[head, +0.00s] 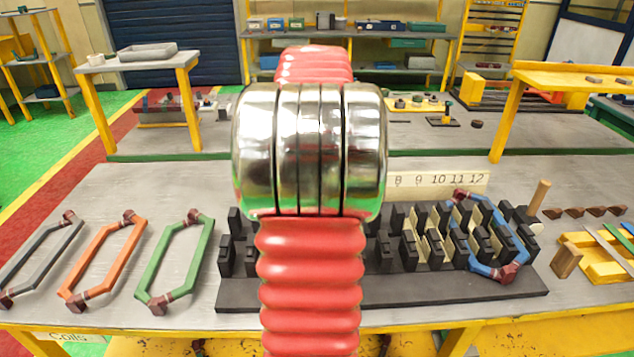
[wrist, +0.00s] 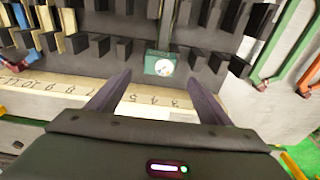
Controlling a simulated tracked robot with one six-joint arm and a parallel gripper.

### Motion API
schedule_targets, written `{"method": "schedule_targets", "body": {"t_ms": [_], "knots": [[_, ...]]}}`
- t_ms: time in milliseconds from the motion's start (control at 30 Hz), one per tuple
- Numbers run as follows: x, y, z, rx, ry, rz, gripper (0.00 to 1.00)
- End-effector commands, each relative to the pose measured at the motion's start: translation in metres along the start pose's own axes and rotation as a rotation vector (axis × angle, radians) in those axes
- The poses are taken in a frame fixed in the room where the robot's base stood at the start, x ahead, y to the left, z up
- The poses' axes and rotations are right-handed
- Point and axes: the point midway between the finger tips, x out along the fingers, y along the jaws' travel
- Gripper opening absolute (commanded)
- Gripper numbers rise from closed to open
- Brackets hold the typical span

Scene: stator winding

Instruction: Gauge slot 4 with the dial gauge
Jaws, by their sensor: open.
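The dial gauge (wrist: 158,64), a small dark green block with a white round dial, stands among the black teeth of the stator in the wrist view. It seems seated between teeth; its exact slot is not readable. My gripper (wrist: 167,79) is open and empty, its two dark fingers apart. The gauge shows just beyond the fingertips, between them in the picture, with no visible contact. The stator (head: 480,290) is a black toothed block with a numbered strip (head: 450,180) behind it. In the head view my arm hides its middle, the low slot numbers, the gauge and my gripper.
A blue coil (head: 482,268) sits in the stator's right end, near pale slot liners. Grey (head: 40,260), orange (head: 104,255) and green (head: 175,258) coils lie to the left. A wooden peg (head: 539,196) and a yellow tool tray (head: 605,268) are at right.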

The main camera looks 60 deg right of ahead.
Motion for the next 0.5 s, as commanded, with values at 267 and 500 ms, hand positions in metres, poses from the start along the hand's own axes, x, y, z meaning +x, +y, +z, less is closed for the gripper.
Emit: {"method": "schedule_targets", "body": {"t_ms": [267, 500], "knots": [[-0.030, 0.001, 0.000, 0.000, 0.001, 0.000, 0.73], [-0.031, 0.001, 0.001, 0.000, -0.001, 0.000, 0.73]]}}
